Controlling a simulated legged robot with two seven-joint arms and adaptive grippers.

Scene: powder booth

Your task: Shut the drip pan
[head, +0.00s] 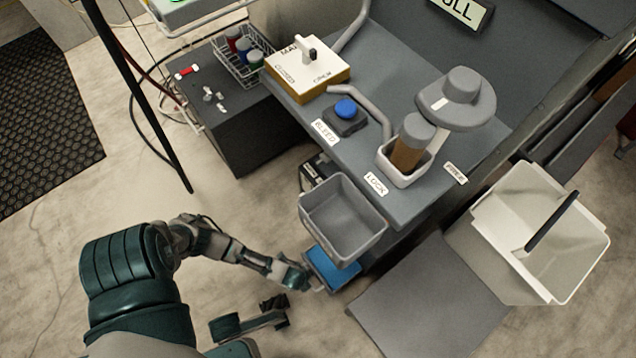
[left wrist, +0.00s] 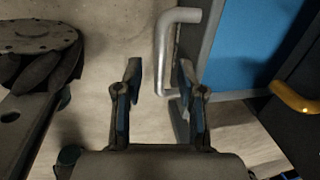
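The drip pan (head: 333,268) is a shallow tray with a blue inside. It sticks out from under the grey workbench, low down, partly hidden by a grey bin above it. In the left wrist view the blue pan (left wrist: 250,45) fills the upper right, with a silver bar handle (left wrist: 163,55) on its near side. My left gripper (head: 303,283) is at the pan's handle side. In the left wrist view its fingers (left wrist: 159,85) are apart, with the handle's lower end showing between them; I cannot tell whether they touch it.
The grey open bin (head: 342,222) juts out just above the pan. The bench (head: 405,205) carries a blue button (head: 346,108) and a jar in a holder. A white bin (head: 540,240) stands at right. Floor left of the pan is mostly clear.

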